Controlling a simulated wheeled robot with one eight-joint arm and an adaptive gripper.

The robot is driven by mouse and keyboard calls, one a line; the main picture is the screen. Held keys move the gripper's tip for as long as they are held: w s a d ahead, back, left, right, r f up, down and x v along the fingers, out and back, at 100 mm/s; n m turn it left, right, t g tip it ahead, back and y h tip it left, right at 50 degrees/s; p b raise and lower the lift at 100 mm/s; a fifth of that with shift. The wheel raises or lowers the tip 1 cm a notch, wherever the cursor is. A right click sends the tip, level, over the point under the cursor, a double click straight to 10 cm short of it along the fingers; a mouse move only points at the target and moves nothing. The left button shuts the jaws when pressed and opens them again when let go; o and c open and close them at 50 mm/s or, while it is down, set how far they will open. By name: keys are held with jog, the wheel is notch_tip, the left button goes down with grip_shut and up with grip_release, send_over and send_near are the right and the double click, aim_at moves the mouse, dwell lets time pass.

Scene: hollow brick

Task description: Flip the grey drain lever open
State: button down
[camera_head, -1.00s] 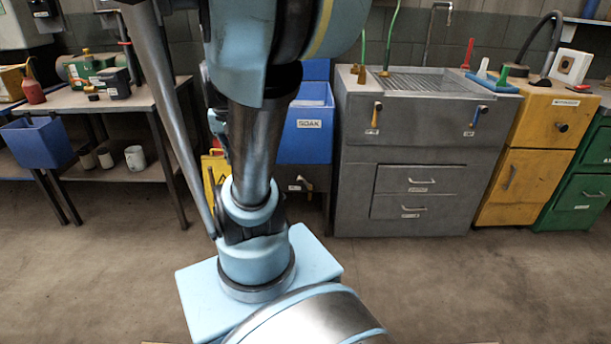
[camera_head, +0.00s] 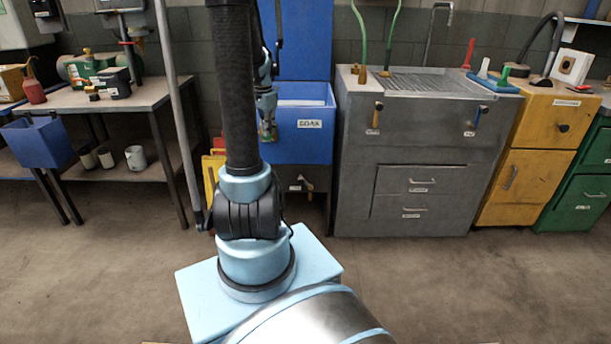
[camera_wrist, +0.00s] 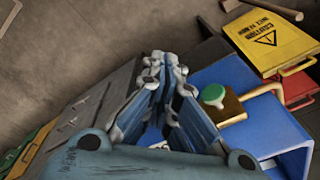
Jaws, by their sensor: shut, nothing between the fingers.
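The blue soak tank (camera_head: 304,150) stands left of the grey sink unit. Below its label a small tan or brass fitting with a lever (camera_head: 308,187) shows on a dark front; a grey colour cannot be made out. My gripper (camera_head: 268,135) hangs pointing down at the left of the tank's front, above that fitting. In the wrist view my gripper (camera_wrist: 165,70) is shut and empty. There a green-capped brass valve (camera_wrist: 213,95) with a bent pipe sits beside the fingers, against the blue tank (camera_wrist: 240,78). I cannot tell whether the fingers touch anything.
A yellow caution sign (camera_wrist: 265,38) stands near the tank; in the head view it shows partly behind my arm (camera_head: 210,175). The grey sink unit (camera_head: 420,140) has an orange handle (camera_head: 376,115) and a blue handle (camera_head: 476,117). A workbench (camera_head: 110,97) is at left. The front floor is clear.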

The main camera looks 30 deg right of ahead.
jog(key=w+d+f+m, duration=0.1)
jog(key=d+f+m, duration=0.2)
jog(key=d+f, duration=0.2)
jog(key=w+d+f+m, duration=0.1)
jog(key=d+f+m, duration=0.1)
jog(key=d+f, duration=0.4)
jog(key=w+d+f+m, duration=0.2)
jog(key=d+f, duration=0.3)
jog(key=d, duration=0.6)
jog(key=shift+f+m+g, duration=0.25)
jog(key=shift+m+g, duration=0.15)
jog(key=shift+m, duration=0.4)
jog(key=shift+f, duration=0.1)
jog(key=shift+w+a+f, duration=0.15)
jog(key=shift+a+f, duration=0.15)
jog(key=shift+f, duration=1.85)
jog(key=shift+w+a+f, duration=0.15)
jog(key=shift+a+f, duration=0.1)
jog(key=shift+f, duration=1.85)
jog(key=shift+w+a+f, duration=0.15)
jog(key=shift+a+f, duration=0.15)
jog(key=shift+f, duration=1.85)
